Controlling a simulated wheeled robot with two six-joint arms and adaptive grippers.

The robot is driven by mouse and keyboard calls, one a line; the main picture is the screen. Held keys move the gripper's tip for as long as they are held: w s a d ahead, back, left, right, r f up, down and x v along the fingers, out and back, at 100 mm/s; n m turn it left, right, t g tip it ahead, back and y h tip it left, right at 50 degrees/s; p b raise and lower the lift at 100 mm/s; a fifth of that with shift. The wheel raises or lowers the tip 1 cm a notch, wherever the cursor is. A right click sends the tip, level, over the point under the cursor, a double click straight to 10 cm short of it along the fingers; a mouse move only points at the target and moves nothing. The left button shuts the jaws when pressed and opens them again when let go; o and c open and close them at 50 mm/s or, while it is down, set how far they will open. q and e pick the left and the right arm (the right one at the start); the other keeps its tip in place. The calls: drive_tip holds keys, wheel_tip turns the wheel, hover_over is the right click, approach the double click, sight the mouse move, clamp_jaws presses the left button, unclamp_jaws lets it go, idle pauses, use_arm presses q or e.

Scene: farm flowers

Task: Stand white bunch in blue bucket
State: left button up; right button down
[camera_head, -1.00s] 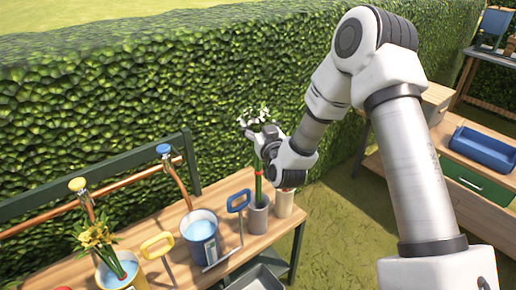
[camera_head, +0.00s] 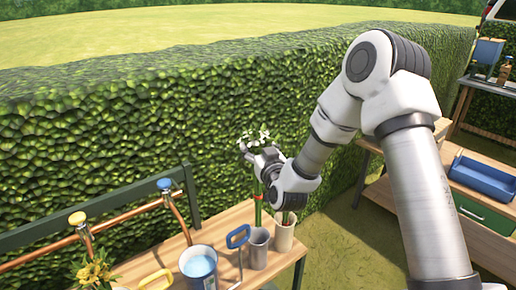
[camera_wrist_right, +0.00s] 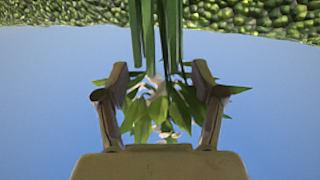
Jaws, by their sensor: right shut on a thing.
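The white bunch (camera_head: 258,197) has white blooms, long green stems and a red band. My right gripper (camera_head: 262,163) is shut on its stems just below the blooms and holds it upright over the grey vase (camera_head: 258,250). The stems reach down to the vase's rim; I cannot tell whether their ends are still inside. In the right wrist view the stems (camera_wrist_right: 155,35) and leaves show between the two fingers (camera_wrist_right: 158,100). The blue bucket (camera_head: 200,281), with water in it, stands on the bench left of the vase. My left gripper is out of view.
A blue-handled tool (camera_head: 238,236) stands between bucket and vase. A cream vase (camera_head: 284,233) stands close on the right. Yellow flowers (camera_head: 95,272), a yellow handle (camera_head: 157,281) and copper taps (camera_head: 165,186) are to the left. A hedge (camera_head: 110,140) runs behind.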

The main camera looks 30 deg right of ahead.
drive_tip(key=shift+w+a+r+y, duration=0.1)
drive_tip(key=shift+w+a+y, duration=0.05)
drive_tip(key=shift+a+y, duration=0.15)
drive_tip(key=a+r+n+g+y+p, duration=0.15)
drive_tip(key=a+r+n+y, duration=0.35)
drive_tip(key=a, duration=0.6)
drive_tip(key=a+n+y+p, duration=0.3)
drive_tip(key=a+y, duration=0.4)
drive_tip(key=a, duration=0.3)
wheel_tip(320, 180, down, 23)
drive_tip(key=b, duration=1.7)
drive_tip(key=shift+a+r+b, duration=0.15)
drive_tip(key=shift+b, duration=0.25)
drive_tip(key=shift+t, duration=0.25)
drive_tip(key=shift+c, duration=0.3)
unclamp_jaws()
drive_tip(key=shift+s, duration=0.2)
